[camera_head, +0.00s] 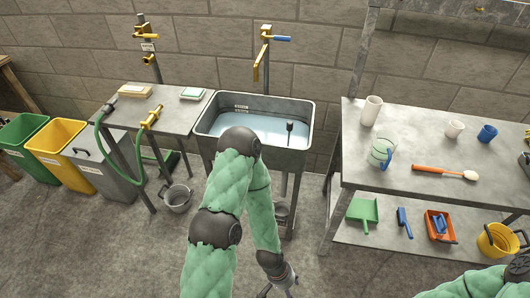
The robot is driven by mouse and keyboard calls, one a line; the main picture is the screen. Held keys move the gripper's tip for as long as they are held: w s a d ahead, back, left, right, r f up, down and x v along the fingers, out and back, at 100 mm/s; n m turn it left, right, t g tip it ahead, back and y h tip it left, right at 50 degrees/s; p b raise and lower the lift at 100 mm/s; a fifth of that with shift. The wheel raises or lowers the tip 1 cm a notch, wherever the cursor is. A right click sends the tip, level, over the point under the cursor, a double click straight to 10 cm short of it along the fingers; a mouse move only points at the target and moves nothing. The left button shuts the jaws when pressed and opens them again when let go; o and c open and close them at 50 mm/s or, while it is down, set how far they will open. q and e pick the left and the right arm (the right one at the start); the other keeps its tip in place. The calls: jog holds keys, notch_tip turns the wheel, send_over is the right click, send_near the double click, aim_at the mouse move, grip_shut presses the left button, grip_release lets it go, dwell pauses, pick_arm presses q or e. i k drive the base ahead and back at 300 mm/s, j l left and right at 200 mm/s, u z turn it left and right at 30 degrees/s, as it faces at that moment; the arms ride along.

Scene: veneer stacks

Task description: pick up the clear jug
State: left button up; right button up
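The clear jug (382,153) is a see-through, green-tinted vessel with a blue handle. It stands upright on the grey workbench (358,181) at the right, near its front left part. My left arm reaches down in front of the sink, and my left gripper (279,288) is low at the bottom edge, well below and left of the jug. Its fingertips are cut off by the frame, and no held thing shows. My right arm shows only at the bottom right corner; its gripper is outside the picture.
A white cylinder (371,111), white cup (454,129), blue cup (487,134) and orange-handled brush (444,172) share the benchtop. The lower shelf holds a green dustpan (363,212) and yellow bucket (497,241). A water-filled sink (210,122) stands left of the bench.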

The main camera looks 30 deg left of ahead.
aim_at(385, 141)
jog(key=u, duration=0.4)
jog(key=i+l+u, duration=0.1)
jog(key=l+u, duration=0.45)
jog(key=u, duration=0.3)
jog(key=l+u, duration=0.65)
jog(key=u, duration=0.2)
jog(key=k, duration=0.05)
